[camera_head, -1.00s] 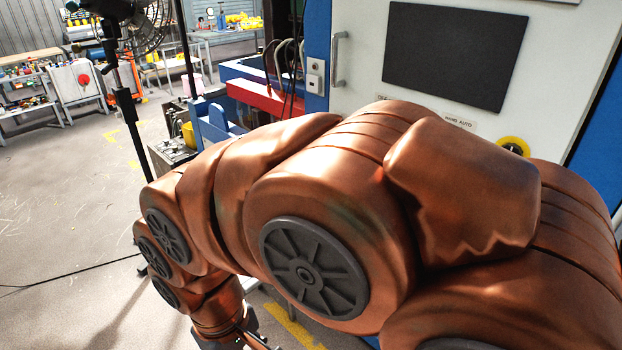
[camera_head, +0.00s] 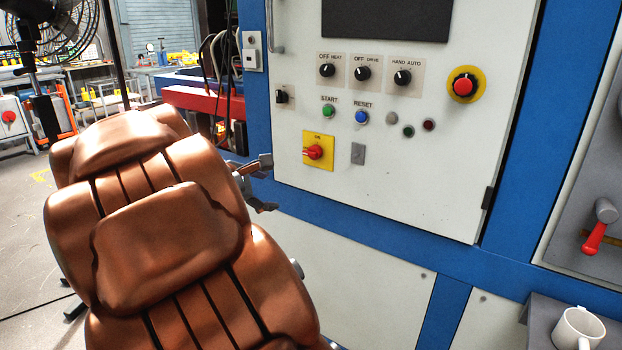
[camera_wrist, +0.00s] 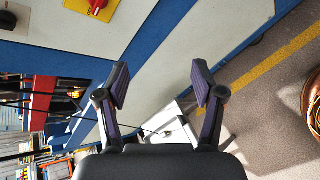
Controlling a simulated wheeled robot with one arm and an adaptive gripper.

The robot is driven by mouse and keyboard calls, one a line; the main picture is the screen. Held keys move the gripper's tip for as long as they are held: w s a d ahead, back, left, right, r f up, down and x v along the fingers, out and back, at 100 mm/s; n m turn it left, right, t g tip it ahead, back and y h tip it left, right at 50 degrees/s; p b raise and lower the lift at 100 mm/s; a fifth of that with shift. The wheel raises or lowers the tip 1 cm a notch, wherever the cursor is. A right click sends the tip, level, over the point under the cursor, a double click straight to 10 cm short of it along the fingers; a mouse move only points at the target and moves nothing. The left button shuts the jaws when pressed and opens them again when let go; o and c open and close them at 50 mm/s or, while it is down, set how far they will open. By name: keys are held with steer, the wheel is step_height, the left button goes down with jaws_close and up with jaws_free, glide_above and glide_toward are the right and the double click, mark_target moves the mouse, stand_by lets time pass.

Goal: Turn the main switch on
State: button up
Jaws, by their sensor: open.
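A red rotary switch (camera_head: 313,152) sits on a yellow plate (camera_head: 325,137) marked ON, low on the white control panel. Its red handle points roughly left, with ON printed above it. In the wrist view, the red switch (camera_wrist: 97,6) shows at the top edge, partly cut off, on its yellow plate. My gripper (camera_head: 265,184) is open and empty, left of and slightly below the switch, apart from it. Both fingers of my gripper (camera_wrist: 160,76) are spread wide in the wrist view with nothing between them.
The panel also carries black knobs (camera_head: 362,73), a green START button (camera_head: 328,111), a blue RESET button (camera_head: 361,117) and a red emergency button (camera_head: 465,85). A red lever (camera_head: 595,238) and a white mug (camera_head: 577,331) are at the right. The panel below the switch is bare.

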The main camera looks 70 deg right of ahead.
mark_target(311, 155)
steer(key=shift+s+d+f+n+g+h+b, duration=0.2)
steer(key=shift+d+n+h+b, duration=1)
steer(key=shift+d+b, duration=2.15)
steer(key=shift+w+d+f+n+g+h+b, duration=0.2)
steer(key=shift+d+n+h+b, duration=0.9)
steer(key=shift+d, duration=4.2)
steer(key=shift+s+d+f+n+g+h+b, duration=0.15)
steer(key=shift+d+f+n+g+h+b, duration=0.45)
steer(key=shift+d+n+b, duration=2.65)
steer(key=d+m, duration=0.1)
steer(key=d+m+p, duration=0.1)
steer(key=m, duration=0.1)
steer(key=shift+d+r+t, duration=0.1)
steer(key=shift+r+t, duration=0.1)
steer(key=shift+t, duration=0.1)
steer(key=shift+c, duration=0.2)
steer(key=c, duration=0.7)
steer(key=shift+s+f+m, duration=0.1)
steer(key=shift+m, duration=0.15)
steer(key=shift+c, duration=1.1)
